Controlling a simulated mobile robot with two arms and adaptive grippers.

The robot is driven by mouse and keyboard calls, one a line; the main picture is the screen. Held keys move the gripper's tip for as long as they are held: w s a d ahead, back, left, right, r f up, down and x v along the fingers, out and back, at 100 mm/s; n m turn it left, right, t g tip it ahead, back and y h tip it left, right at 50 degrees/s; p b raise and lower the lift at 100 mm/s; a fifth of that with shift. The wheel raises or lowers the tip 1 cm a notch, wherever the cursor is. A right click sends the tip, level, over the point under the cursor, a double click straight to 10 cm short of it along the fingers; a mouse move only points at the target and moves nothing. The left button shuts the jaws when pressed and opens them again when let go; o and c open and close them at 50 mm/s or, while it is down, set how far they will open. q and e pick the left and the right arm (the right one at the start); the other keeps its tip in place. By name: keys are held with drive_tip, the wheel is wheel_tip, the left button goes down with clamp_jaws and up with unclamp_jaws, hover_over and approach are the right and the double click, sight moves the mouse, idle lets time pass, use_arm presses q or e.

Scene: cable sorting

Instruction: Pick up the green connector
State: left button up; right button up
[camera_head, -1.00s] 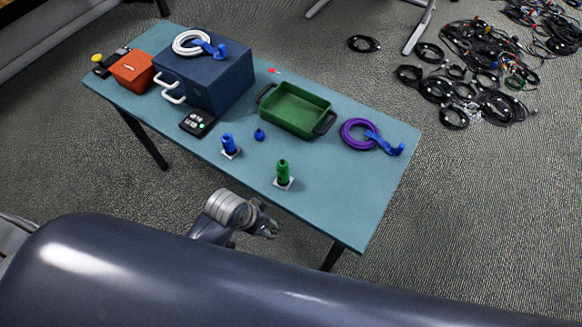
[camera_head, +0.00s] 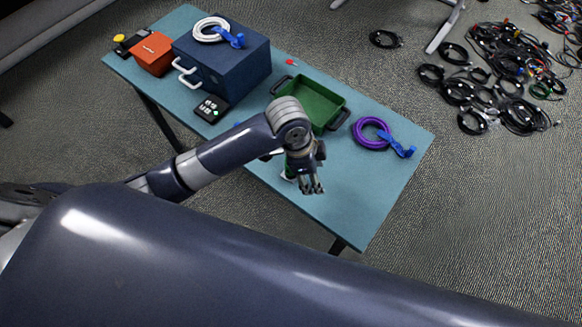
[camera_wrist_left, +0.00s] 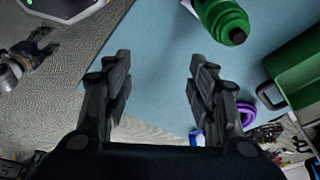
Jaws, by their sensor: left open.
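The green connector (camera_wrist_left: 222,18) is at the top of the left wrist view, above and beyond my left fingertips and apart from them. In the head view only a sliver of green (camera_head: 289,173) shows beside my left gripper (camera_head: 313,187), which hides the rest. My left gripper is open and empty over the table's front part; its two fingers stand apart in the left wrist view (camera_wrist_left: 158,70). A grey and dark gripper (camera_wrist_left: 32,52), apparently my right one, shows at the left of that view, too small to read its jaws.
The green tray (camera_head: 342,107) stands behind my left gripper, with a purple cable (camera_head: 371,143) to its right. A blue box (camera_head: 253,70) carrying a white cable (camera_head: 207,34), an orange box (camera_head: 153,55) and a black keypad (camera_head: 211,108) stand left. The table's (camera_head: 375,195) right front is clear.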

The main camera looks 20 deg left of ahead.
use_arm(q)
drive_tip(key=w+a+r+m, duration=0.1)
drive_tip(key=w+a+r+m+y, duration=0.1)
drive_tip(key=a+r, duration=0.1)
drive_tip(key=w+a+r+m+g+y, duration=0.1)
drive_tip(key=a, duration=0.1)
drive_tip(key=shift+a+r+m, duration=0.2)
drive_tip(key=shift+m, duration=0.1)
drive_tip(key=shift+w+a+y, duration=0.1)
drive_tip(key=shift+a+y, duration=0.15)
drive_tip(key=shift+y, duration=0.05)
wheel_tip(320, 180, down, 5)
drive_tip(key=shift+f+p, duration=0.1)
drive_tip(key=shift+p, duration=0.3)
drive_tip(key=shift+w+a+f+p, duration=0.1)
drive_tip(key=shift+a+f+p, duration=0.05)
drive_tip(key=shift+f, duration=0.75)
drive_tip(key=shift+w+a+f+p, duration=0.1)
drive_tip(key=shift+f+p, duration=0.1)
drive_tip(key=shift+f, duration=0.65)
drive_tip(key=shift+w+a+f+p, duration=0.1)
drive_tip(key=shift+a+f+p, duration=0.05)
drive_tip(key=shift+f, duration=0.75)
drive_tip(key=shift+c, duration=0.4)
drive_tip(key=c, duration=1.1)
